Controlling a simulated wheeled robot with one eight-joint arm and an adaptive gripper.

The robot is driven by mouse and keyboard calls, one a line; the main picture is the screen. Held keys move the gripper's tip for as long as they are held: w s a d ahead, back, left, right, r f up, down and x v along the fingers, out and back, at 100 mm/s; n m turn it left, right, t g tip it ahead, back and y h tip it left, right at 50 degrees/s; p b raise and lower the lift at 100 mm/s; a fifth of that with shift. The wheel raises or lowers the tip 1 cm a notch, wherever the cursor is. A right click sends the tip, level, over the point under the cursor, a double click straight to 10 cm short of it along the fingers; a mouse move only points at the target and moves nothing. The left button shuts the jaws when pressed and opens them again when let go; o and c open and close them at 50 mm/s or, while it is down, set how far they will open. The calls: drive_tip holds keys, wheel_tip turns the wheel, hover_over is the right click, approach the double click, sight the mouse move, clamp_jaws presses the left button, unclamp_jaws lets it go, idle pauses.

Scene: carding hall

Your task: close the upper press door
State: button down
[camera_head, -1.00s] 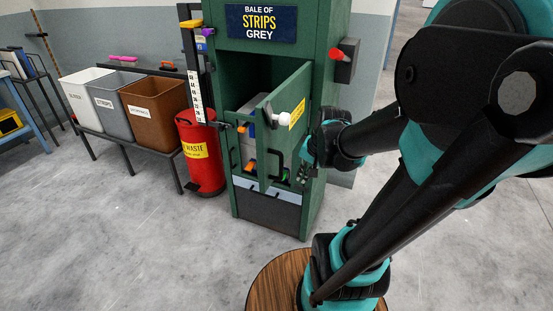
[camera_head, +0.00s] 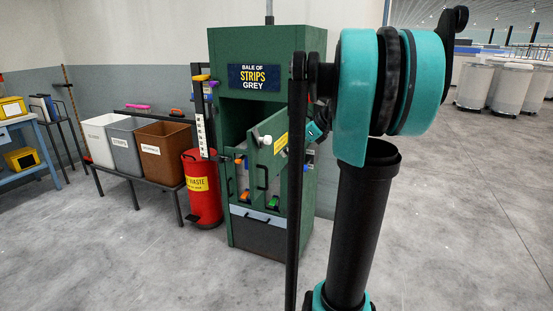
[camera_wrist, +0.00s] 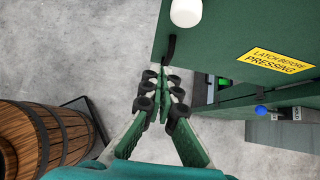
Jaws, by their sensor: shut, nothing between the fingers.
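The green press (camera_head: 223,60) stands mid-picture in the head view, with a sign reading bale of strips grey. Its upper door (camera_head: 267,152) stands ajar, swung out toward the camera, with a white knob (camera_head: 264,141) and a dark handle. In the wrist view the door (camera_wrist: 225,45) fills the upper right, with its white knob (camera_wrist: 186,12), black handle (camera_wrist: 169,47) and a yellow latch label (camera_wrist: 278,61). My gripper (camera_wrist: 163,88) is shut and empty, just below and left of the handle in that picture; contact cannot be told. My arm hides part of the press in the head view.
A red waste bin (camera_head: 203,190) stands left of the press, beside a bench with white, grey and brown bins (camera_head: 163,150). In the wrist view a wooden barrel (camera_wrist: 45,140) stands at lower left. A blue knob (camera_wrist: 262,109) shows below the door. Grey floor is open in front.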

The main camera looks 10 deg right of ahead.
sight(255, 167)
drive_tip(key=x, duration=0.3)
drive_tip(key=r+x, duration=0.1)
drive_tip(key=x, duration=0.3)
drive_tip(key=w+a+x, duration=0.1)
drive_tip(key=x, duration=0.2)
drive_tip(key=shift+w+a, duration=0.1)
drive_tip(key=shift+a, duration=0.25)
drive_tip(key=shift+w+a, duration=0.3)
drive_tip(key=shift+a, duration=0.1)
